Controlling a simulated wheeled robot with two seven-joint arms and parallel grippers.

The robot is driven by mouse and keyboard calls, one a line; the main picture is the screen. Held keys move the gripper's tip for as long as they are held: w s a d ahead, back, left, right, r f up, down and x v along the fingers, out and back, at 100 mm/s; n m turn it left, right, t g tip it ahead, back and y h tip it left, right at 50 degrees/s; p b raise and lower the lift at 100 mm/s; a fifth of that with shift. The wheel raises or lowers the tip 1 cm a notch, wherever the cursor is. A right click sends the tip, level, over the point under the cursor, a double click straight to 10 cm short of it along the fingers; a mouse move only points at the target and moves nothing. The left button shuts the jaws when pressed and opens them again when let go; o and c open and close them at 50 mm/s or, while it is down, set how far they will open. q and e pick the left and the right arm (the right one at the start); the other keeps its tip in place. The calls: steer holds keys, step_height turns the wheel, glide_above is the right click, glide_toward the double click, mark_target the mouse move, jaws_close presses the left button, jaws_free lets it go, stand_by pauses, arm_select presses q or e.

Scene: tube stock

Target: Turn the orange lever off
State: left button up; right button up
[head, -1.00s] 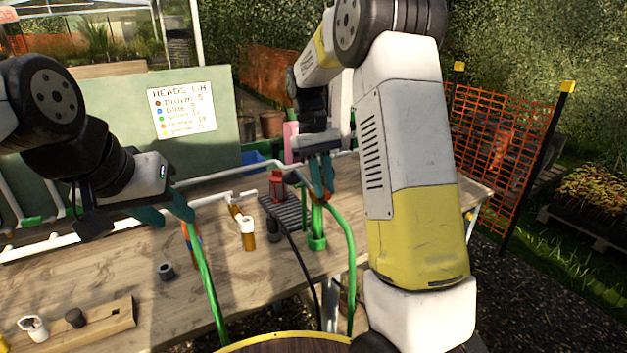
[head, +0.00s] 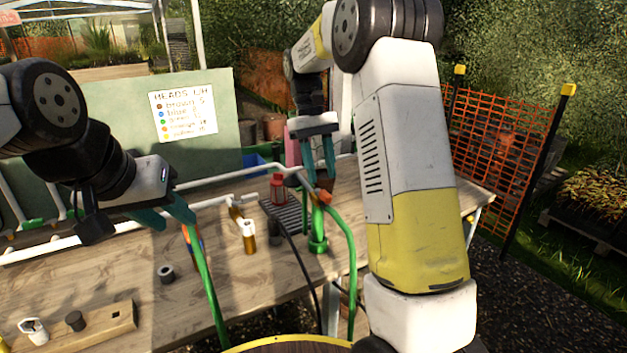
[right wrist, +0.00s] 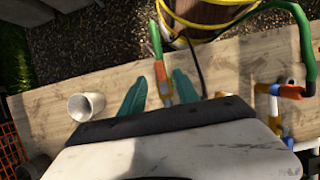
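The orange lever (head: 322,196) sits on top of a green hose fitting (head: 317,240) at the right of the bench. My right gripper (head: 319,180) is open just above the lever in the head view. In the right wrist view an orange piece (right wrist: 166,88), which looks like the lever, shows between the two teal fingers of the right gripper (right wrist: 161,92), with a gap on each side. Whether the lever is turned on or off I cannot tell.
White pipes (head: 215,200) run across the wooden bench (head: 120,265). A red-capped piece (head: 278,187) stands near a grey grate. A second green hose (head: 352,250) and a black cable (head: 302,255) hang over the front edge. A white cup (right wrist: 86,106) shows in the right wrist view.

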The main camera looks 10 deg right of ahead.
mark_target(318, 190)
steer(key=v, duration=0.3)
